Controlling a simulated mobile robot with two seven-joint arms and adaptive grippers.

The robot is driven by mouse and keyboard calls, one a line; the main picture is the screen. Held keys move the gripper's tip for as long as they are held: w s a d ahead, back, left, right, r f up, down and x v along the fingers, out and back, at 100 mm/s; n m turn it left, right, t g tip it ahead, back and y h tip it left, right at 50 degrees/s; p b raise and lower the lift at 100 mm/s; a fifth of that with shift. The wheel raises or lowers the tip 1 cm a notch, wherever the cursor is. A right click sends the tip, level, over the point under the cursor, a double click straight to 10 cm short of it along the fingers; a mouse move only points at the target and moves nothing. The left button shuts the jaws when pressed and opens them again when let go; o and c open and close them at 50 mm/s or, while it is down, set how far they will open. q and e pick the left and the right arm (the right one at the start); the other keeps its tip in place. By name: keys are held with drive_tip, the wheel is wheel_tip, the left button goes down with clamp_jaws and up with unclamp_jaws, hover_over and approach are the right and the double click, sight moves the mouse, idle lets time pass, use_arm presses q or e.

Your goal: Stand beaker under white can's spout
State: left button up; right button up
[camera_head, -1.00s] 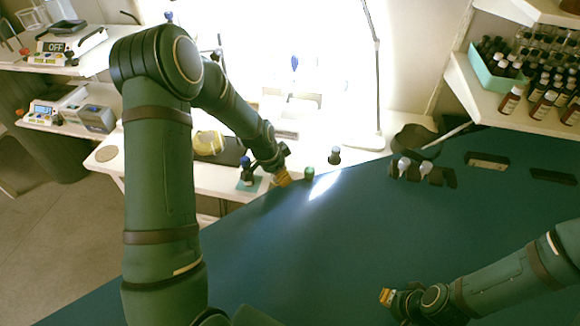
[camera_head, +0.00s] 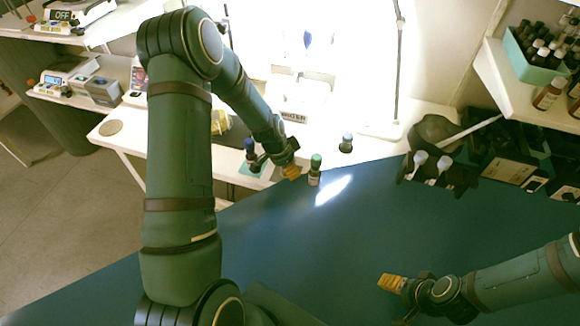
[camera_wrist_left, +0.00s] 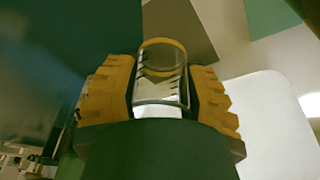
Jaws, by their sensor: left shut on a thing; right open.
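My left gripper (camera_head: 291,171) is at the far edge of the blue table, between a blue-capped bottle and a green-capped bottle. In the left wrist view its yellow fingers (camera_wrist_left: 160,95) are shut on a clear glass beaker (camera_wrist_left: 162,72), whose round rim shows at the top. The beaker cannot be made out in the head view. My right gripper (camera_head: 390,284) is open and apart from any object, low at the right over the blue table. I cannot make out a white can or its spout in either view.
The green-capped bottle (camera_head: 315,166) stands by the blue table's (camera_head: 300,245) far edge. The blue-capped bottle (camera_head: 250,150) and a grey-capped one (camera_head: 346,143) are nearby. Dark holders (camera_head: 510,160) stand at the right, with a bottle shelf (camera_head: 500,75) above. The table's middle is clear.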

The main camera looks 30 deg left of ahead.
use_arm(q)
drive_tip(key=shift+s, duration=0.15)
drive_tip(key=shift+f, duration=0.1)
drive_tip(key=o, duration=1)
drive_tip(key=shift+c, duration=0.2)
drive_tip(key=shift+r, duration=0.45)
drive_tip(key=p+v, duration=0.2)
drive_tip(key=v, duration=0.9)
drive_tip(key=s+d+f+n, duration=0.2)
drive_tip(key=s+d+f, duration=0.2)
drive_tip(key=d, duration=0.3)
drive_tip(key=s+d+f+n+h, duration=0.1)
drive_tip(key=s+d+f+n, duration=0.2)
drive_tip(key=s+d, duration=0.3)
drive_tip(key=s+d+f+n+g+h, duration=0.1)
drive_tip(key=s+d+f+n, duration=0.2)
drive_tip(key=d, duration=0.7)
wheel_tip(320, 180, down, 3)
drive_tip(key=shift+s+d+f, duration=0.1)
drive_tip(key=shift+s+d, duration=0.15)
drive_tip(key=shift+s, duration=0.75)
